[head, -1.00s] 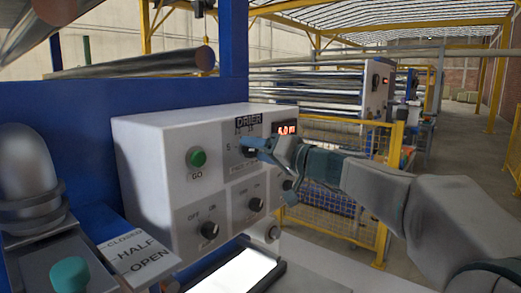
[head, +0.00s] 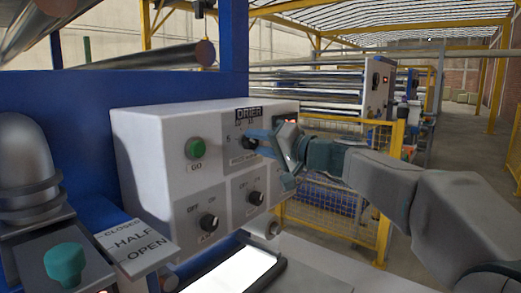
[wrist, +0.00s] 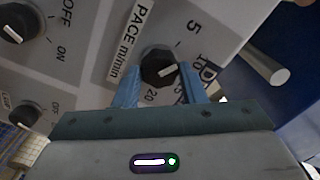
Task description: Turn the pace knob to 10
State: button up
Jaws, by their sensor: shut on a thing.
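The pace knob (wrist: 158,66) is a black dial with a white pointer line, on a grey panel marked "PACE m/min" in the wrist view. My gripper (wrist: 158,88) has its blue fingers on either side of the knob and is shut on it. The pointer lies toward the right of that picture, past the 5 mark, near partly hidden figures; its exact reading is hard to tell. A 20 shows between the fingers. In the head view, my gripper (head: 262,142) reaches the pace knob (head: 247,143) from the right, and its wrist mostly covers the red display.
A green GO button (head: 195,149) is left of the pace knob. Two black switches (head: 209,222) (head: 255,198) sit below it on the white drier box (head: 150,165). A teal knob (head: 65,262) stands at lower left. A yellow mesh fence (head: 335,215) is behind my arm.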

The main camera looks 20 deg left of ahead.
jog(key=m+b, duration=0.1)
jog(key=m, duration=0.2)
jog(key=shift+f, duration=0.1)
jog(key=shift+m, duration=1.7)
jog(key=o, duration=1)
jog(key=b+v, duration=0.3)
jog(key=v, duration=1.1)
jog(key=shift+a+f, duration=0.1)
